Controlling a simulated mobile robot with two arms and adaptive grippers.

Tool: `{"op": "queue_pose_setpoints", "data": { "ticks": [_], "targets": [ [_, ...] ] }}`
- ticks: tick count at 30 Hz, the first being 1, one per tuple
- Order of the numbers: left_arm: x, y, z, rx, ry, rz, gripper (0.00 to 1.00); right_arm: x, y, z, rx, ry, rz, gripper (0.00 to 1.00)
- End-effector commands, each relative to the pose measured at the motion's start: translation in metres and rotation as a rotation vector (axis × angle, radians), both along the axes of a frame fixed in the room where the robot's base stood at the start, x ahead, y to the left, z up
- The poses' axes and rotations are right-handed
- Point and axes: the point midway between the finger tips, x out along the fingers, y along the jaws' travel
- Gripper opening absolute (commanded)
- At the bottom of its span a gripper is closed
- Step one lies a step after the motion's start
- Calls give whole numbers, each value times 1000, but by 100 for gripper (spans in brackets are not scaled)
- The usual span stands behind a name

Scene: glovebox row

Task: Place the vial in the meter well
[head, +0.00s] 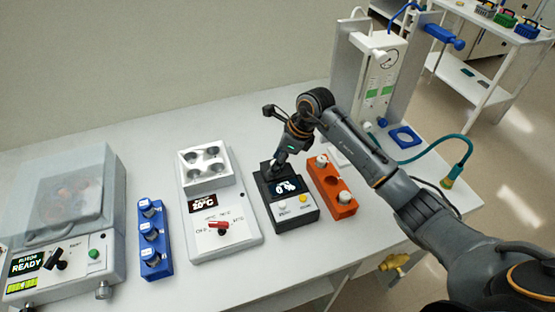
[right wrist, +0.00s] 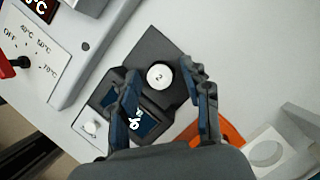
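A vial (right wrist: 160,76) with a white cap marked "2" stands at the meter's dark top, where the well would be. Its body and the well's rim are hidden beneath the cap. My right gripper (head: 278,162) is above the back of the meter. In the right wrist view its fingers (right wrist: 162,80) are open on either side of the cap, with gaps showing. My left gripper is not in view.
An orange rack (head: 328,183) with two white-capped vials and an empty middle slot stands right of the meter. A heater block (head: 222,240) with a red knob is left of it. A blue rack (head: 153,240) and a clear-lidded machine (head: 75,190) stand further left.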

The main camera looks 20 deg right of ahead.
Motion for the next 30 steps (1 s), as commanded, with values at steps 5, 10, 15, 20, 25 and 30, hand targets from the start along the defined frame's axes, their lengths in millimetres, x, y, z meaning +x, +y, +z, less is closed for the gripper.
{"op": "queue_pose_setpoints", "data": {
  "ticks": [5, 10, 15, 20, 25, 30],
  "targets": [
    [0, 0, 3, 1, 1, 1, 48, 0, 0, 3, 0, 0, 0, 48],
    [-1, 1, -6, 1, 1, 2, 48, -3, -7, 18, -2, -5, 0, 48],
    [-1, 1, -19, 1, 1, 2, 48, -10, -20, 52, -4, -8, 0, 48],
    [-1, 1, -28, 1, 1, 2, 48, -17, -30, 83, -1, -5, -1, 48],
    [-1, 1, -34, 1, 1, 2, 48, -22, -37, 105, -1, -2, -1, 48],
    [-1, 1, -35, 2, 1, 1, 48, -24, -39, 113, 1, -1, 0, 48]
  ]
}}
